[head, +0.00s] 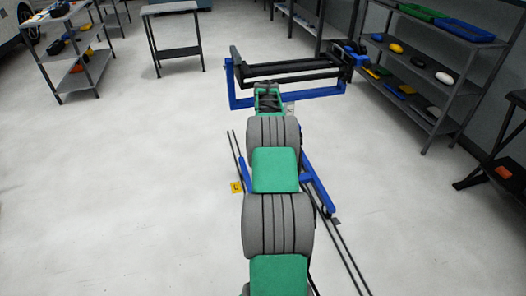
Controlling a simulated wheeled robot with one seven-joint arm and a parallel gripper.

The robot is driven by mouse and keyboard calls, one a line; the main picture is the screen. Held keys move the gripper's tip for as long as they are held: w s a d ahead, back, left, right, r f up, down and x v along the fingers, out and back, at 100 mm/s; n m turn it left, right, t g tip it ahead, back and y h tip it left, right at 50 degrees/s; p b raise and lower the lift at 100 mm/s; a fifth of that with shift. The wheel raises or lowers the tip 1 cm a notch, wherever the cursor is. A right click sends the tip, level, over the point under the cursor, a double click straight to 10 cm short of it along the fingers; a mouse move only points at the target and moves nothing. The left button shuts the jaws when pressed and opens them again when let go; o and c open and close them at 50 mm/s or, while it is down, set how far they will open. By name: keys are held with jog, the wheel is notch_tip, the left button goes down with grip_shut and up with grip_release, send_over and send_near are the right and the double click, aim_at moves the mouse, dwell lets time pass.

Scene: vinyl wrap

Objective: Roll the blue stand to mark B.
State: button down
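The blue stand (316,190) is ahead, with a blue upper frame and dark horizontal rollers across its top. Its lower blue bars show on both sides of my arm, which hides its middle. My gripper (268,92) is at the far end of my green and grey arm, by the stand's upper frame. Its fingers are too small and hidden to read, and I cannot tell whether it touches the stand. A small yellow floor tag (236,187) lies left of the stand; its letter is unclear, perhaps L. I cannot make out a mark B.
Thin dark rails (345,250) run along the floor beneath the stand. A shelf (455,95) with trays and colored items stands at right. Another shelf (75,60) and a small grey table (178,52) stand at back left. The left floor is clear.

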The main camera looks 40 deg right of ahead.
jog(key=shift+w, duration=0.25)
jog(key=c, duration=1.3)
grip_release()
jog(key=shift+a, duration=0.1)
jog(key=shift+o, duration=1)
jog(key=shift+s+d, duration=0.2)
notch_tip(320, 180, up, 8)
jog(key=shift+f, duration=0.1)
